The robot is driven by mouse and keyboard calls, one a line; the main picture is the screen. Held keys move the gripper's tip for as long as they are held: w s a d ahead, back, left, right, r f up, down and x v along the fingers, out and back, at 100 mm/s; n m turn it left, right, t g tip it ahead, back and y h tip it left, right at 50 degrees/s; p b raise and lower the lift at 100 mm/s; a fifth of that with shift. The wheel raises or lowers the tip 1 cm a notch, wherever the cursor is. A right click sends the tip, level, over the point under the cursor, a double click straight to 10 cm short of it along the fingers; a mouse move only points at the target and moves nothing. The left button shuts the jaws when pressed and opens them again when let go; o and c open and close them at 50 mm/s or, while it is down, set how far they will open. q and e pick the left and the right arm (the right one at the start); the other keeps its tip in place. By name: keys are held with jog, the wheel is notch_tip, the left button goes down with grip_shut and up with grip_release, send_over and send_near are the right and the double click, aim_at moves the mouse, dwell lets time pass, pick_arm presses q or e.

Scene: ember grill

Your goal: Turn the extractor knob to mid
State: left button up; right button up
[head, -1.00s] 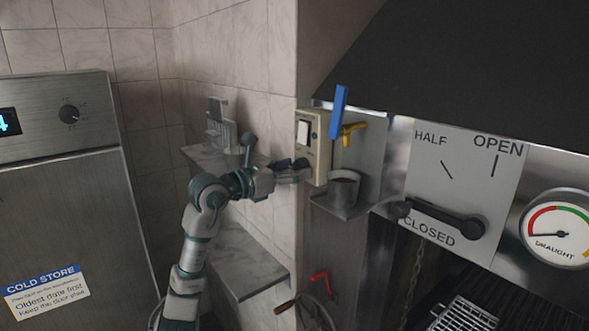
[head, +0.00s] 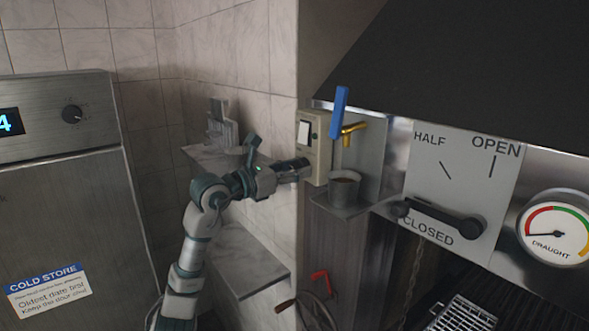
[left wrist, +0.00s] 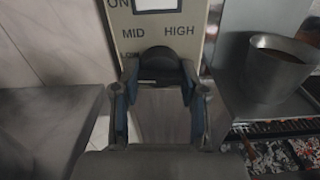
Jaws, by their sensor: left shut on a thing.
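The extractor control box (head: 319,137) is a cream panel on the wall corner, with a white rocker switch (head: 304,132) at its top. In the left wrist view the panel (left wrist: 128,20) shows the labels ON, MID and HIGH. The dark extractor knob (left wrist: 160,62) sits below these labels, between the fingers of my left gripper (left wrist: 157,92). The gripper is shut on the knob. Which label the knob points to cannot be told. In the head view my left gripper (head: 298,165) reaches the lower part of the box and hides the knob. My right gripper is not in view.
A metal pot (head: 343,189) stands on a small shelf right of the box, below a yellow tap with a blue lever (head: 340,112). A black damper handle (head: 440,218) lies at CLOSED. The cold store (head: 60,190) is at left. Marble ledges (head: 243,262) lie below my arm.

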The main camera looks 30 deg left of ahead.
pick_arm(q)
jog(key=shift+a+r+m+p, duration=0.15)
jog(key=shift+m+p, duration=0.3)
jog(key=shift+m, duration=0.65)
jog(key=m+p, duration=0.1)
jog(key=m, duration=0.1)
jog(key=shift+m, duration=0.4)
jog(key=m, duration=0.2)
jog(key=shift+m+p, duration=0.65)
jog(key=shift+m, duration=1.15)
jog(key=shift+w, duration=0.1)
jog(key=o, duration=1)
jog(key=shift+o, duration=0.8)
jog(key=shift+w+f, duration=0.2)
jog(key=shift+f, duration=0.05)
jog(key=shift+s, duration=0.1)
